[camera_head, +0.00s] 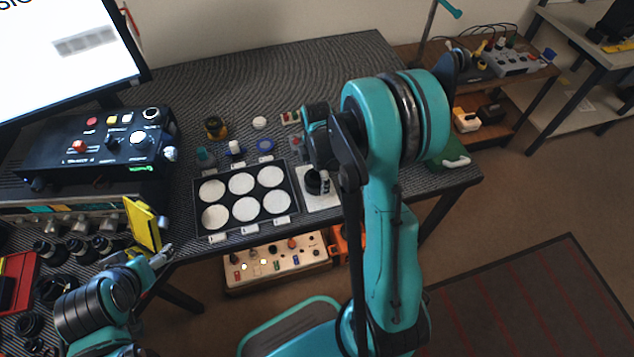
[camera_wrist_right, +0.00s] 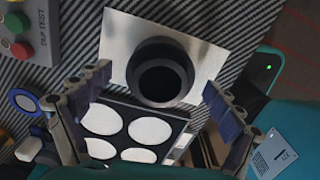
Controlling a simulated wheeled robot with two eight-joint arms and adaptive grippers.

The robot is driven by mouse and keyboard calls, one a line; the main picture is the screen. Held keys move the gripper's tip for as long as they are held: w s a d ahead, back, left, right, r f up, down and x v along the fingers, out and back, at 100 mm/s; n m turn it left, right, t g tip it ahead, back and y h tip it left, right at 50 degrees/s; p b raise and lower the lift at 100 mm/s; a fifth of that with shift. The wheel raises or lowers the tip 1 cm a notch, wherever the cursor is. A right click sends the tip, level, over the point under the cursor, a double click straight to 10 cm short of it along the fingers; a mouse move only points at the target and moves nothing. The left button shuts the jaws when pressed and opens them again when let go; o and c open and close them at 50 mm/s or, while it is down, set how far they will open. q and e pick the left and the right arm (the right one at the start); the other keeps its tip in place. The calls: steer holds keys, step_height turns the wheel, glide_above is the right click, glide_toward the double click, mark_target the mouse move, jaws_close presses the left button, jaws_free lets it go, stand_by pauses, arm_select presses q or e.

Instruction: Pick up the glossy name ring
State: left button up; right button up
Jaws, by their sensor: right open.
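A short black lens barrel (camera_wrist_right: 160,76) stands on a white square plate (camera_wrist_right: 118,38), its dark round opening facing up. It also shows in the head view (camera_head: 312,182), partly covered by my right arm. I cannot make out a separate glossy name ring on it. My right gripper (camera_wrist_right: 158,86) is open above the plate, with one finger on each side of the barrel and visible gaps between. My left gripper (camera_head: 163,257) is low at the left, near the table's front edge; its jaw gap is not clear.
A black tray (camera_head: 197,208) with several round white pads lies left of the plate. A black control box (camera_head: 60,150) stands at the left.

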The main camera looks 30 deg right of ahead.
steer(key=shift+f, duration=0.75)
steer(key=shift+r, duration=0.1)
steer(key=c, duration=1.2)
steer(key=shift+c, duration=0.2)
